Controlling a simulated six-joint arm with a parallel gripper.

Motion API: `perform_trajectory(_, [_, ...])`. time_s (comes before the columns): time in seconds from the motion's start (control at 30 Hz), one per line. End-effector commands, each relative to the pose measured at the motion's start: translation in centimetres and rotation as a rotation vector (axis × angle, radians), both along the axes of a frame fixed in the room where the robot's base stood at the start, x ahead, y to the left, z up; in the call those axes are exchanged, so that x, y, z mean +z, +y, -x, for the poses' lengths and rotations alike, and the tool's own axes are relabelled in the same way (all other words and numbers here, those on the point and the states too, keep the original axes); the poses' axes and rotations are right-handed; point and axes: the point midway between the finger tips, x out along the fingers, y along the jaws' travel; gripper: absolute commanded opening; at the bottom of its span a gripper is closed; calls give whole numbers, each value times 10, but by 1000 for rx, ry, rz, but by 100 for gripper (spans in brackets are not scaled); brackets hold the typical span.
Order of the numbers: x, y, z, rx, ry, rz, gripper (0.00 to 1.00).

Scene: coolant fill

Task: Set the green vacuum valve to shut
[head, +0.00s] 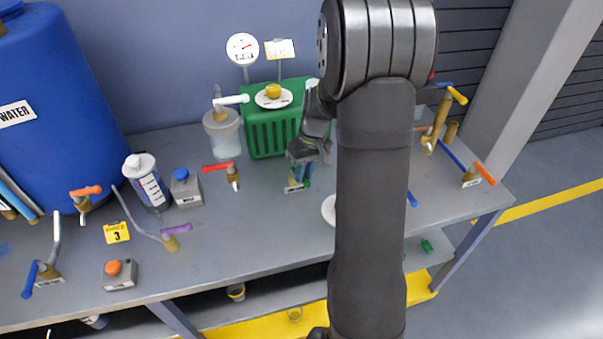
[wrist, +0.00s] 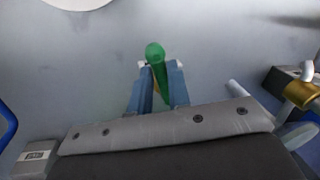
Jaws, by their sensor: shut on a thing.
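The green vacuum valve shows in the wrist view as a green handle (wrist: 155,54) standing between my blue fingertips, its rounded end toward the top of the picture. A little brass shows below the handle between the fingers. My gripper (wrist: 157,82) is shut on this handle. In the head view my gripper (head: 303,168) is low over the middle of the bench, in front of the green crate-like radiator. A small label plate (head: 296,187) lies at the valve's foot. The fingers hide most of the valve there, so its exact handle angle is hard to read.
A red-handled valve (head: 217,166) stands left of my gripper. The green radiator (head: 268,135) with a gauge (head: 242,48) and a clear jar (head: 222,135) is behind. Blue, orange and yellow-handled valves stand at the right.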

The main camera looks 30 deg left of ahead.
Motion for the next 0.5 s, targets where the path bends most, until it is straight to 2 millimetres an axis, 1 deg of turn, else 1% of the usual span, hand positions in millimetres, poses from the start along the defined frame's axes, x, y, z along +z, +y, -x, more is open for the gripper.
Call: perform_trajectory(0.5, [1, -2, -22, 492, -2, 0, 0])
